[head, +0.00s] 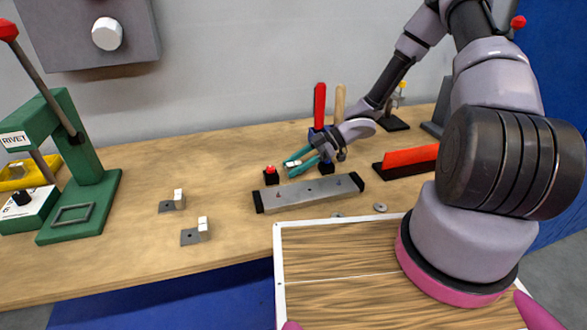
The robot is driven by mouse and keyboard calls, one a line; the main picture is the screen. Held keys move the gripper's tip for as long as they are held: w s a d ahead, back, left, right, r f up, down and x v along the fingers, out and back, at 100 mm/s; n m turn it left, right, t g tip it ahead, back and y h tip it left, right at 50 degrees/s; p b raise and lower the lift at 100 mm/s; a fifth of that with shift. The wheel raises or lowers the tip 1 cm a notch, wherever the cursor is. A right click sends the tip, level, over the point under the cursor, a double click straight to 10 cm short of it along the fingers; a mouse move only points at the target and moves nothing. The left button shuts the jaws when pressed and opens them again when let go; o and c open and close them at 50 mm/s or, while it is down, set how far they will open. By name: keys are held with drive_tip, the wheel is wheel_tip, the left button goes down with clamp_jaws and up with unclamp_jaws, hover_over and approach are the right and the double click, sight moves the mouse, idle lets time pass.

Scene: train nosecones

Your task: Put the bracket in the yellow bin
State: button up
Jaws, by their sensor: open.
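Two small L-shaped grey brackets, each with a white upright part, lie apart on the bench, left of centre. One bracket (168,207) is farther back and the other bracket (190,237) is nearer the front edge. The yellow bin (12,184) is at the far left, partly hidden behind the green rivet press and cut by the picture edge. Something small and pale shows in it. My gripper (341,155) is small in view, above the back of the bench, right of both brackets and far from the bin. It is open; I see nothing held.
The green rivet press (78,208) and a white-green box (24,210) stand before the bin. A grey bar fixture (308,194), red-topped block (271,176) and teal-handled tool (299,168) are near my gripper. The bench (120,262) is clear around the brackets.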

clamp_jaws()
drive_tip(key=shift+r, duration=0.1)
